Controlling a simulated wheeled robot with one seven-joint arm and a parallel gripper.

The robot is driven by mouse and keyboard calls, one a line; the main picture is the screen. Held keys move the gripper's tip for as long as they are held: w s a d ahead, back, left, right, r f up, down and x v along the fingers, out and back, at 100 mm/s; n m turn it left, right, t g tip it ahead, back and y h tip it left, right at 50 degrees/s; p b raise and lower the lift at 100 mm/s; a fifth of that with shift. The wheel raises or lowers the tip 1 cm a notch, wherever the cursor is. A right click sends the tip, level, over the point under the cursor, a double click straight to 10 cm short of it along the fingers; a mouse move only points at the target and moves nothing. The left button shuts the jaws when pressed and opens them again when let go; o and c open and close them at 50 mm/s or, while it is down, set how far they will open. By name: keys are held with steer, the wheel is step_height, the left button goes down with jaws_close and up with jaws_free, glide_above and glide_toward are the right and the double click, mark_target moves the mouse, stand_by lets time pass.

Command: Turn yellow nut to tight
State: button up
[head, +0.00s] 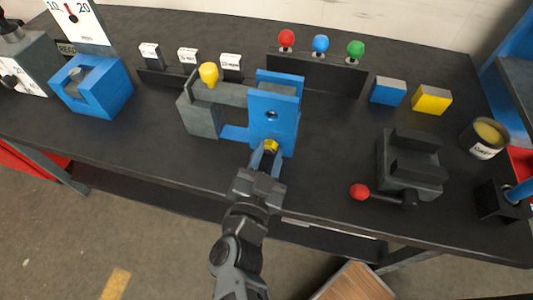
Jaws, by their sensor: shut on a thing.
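The yellow nut (271,146) sits low on the front face of the blue upright plate (273,116) of the chain drive fixture. My gripper (266,158) reaches up from the front edge of the bench, with its blue fingers shut on the nut. The fingers partly cover the nut, so its thread and any marking cannot be seen. A grey block (203,118) with a yellow knob (209,74) stands to the left of the blue plate.
A grey vise (410,160) with a red-knobbed lever (360,191) is to the right. A blue holder (92,87) stands left. The bench front between left holder and fixture is clear.

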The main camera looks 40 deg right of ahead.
steer(key=shift+m, duration=0.5)
steer(key=o, duration=1.1)
steer(key=shift+c, duration=0.2)
steer(key=b+v, duration=0.1)
steer(key=v, duration=0.5)
steer(key=shift+s+a+f+b, duration=0.1)
steer(key=shift+s+a+b, duration=0.1)
steer(key=shift+a+b, duration=0.15)
steer(key=shift+s+a, duration=0.35)
